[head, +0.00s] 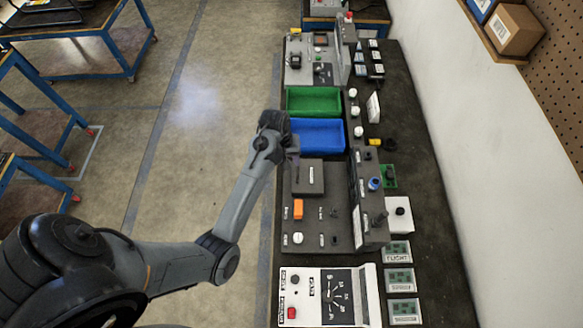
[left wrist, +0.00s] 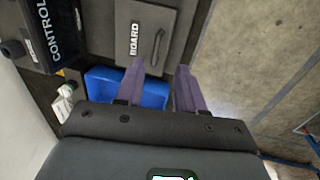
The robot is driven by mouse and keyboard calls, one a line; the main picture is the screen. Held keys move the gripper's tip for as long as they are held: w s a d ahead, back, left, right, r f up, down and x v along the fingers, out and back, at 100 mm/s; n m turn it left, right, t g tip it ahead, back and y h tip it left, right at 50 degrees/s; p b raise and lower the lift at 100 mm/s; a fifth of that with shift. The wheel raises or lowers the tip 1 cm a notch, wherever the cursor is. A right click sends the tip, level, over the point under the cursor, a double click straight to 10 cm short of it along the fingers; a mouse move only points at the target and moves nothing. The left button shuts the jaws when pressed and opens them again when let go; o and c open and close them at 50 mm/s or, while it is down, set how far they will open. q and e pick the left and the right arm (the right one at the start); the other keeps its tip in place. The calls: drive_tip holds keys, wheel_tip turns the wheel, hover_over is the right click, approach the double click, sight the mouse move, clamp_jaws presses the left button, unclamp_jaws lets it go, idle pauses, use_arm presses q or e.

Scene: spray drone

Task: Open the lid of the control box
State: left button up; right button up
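The control box (head: 312,235) is a dark grey panel on the bench in the head view, with a square grey lid (head: 302,188) at its far end. In the left wrist view the lid (left wrist: 142,15) carries a BOARD label and a dark bar handle (left wrist: 158,46). The lid lies flat and looks closed. My left gripper (head: 293,157) is near the lid's far edge, over the front of the blue bin. In the left wrist view its two purple fingers (left wrist: 160,66) are apart, with nothing between them, just short of the handle. My right gripper is not in view.
A blue bin (head: 342,136) and a green bin (head: 312,90) lie beyond the box. An upright panel (head: 356,190) with knobs runs along its right side. A white dial panel (head: 369,300) is at the near end. Floor lies open left of the bench.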

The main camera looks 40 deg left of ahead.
sight(297, 175)
use_arm(q)
drive_tip(key=f, duration=0.3)
drive_tip(key=w+d+f, duration=0.1)
drive_tip(key=f, duration=0.2)
drive_tip(key=w+f, duration=0.1)
drive_tip(key=f, duration=0.3)
drive_tip(key=shift+d, duration=0.2)
clamp_jaws()
